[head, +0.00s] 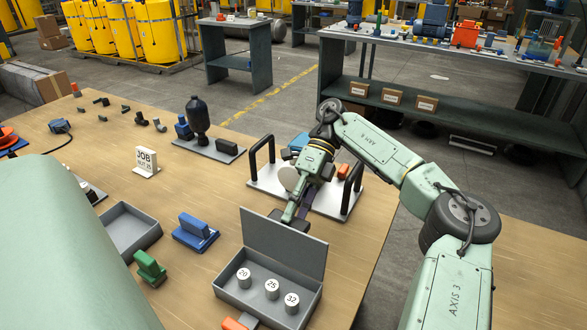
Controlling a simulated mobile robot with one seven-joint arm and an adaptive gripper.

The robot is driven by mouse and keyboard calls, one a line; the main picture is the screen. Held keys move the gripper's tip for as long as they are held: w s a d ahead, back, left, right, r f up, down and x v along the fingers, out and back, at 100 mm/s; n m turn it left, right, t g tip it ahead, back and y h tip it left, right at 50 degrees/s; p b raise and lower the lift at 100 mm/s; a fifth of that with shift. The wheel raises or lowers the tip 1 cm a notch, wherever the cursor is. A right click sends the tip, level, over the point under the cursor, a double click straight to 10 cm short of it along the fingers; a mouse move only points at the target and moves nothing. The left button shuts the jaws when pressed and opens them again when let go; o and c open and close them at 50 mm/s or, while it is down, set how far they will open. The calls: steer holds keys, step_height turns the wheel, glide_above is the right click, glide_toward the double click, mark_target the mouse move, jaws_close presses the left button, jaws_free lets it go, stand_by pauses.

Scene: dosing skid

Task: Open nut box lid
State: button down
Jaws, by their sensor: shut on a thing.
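The nut box (230,293) is a grey box near the front of the wooden table in the head view. Its grey lid (283,252) stands about upright along the far edge, so the inside shows. Three pale round nuts marked 20 (244,278), 25 (272,288) and 32 (292,302) stand in it. My gripper (289,221) reaches down from behind to the lid's top edge and is shut on the lid there. The lid hides part of the fingertips, so the exact contact is unclear.
A plate with black hoop handles (352,188) stands behind and beside my gripper. A blue block (196,231), a green block (150,267) and an open grey tray (128,232) lie left of the box. An orange piece (234,324) is at its front. A JOB sign (146,160) stands farther back.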

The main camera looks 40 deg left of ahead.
step_height(320, 180, down, 2)
steer(key=shift+f, duration=0.25)
steer(key=c, duration=1.7)
jaws_free()
steer(key=o, duration=0.4)
steer(key=shift+w+f, duration=0.1)
steer(key=shift+f, duration=0.05)
steer(key=shift+c, duration=0.2)
steer(key=shift+r, duration=0.25)
steer(key=shift+c, duration=0.7)
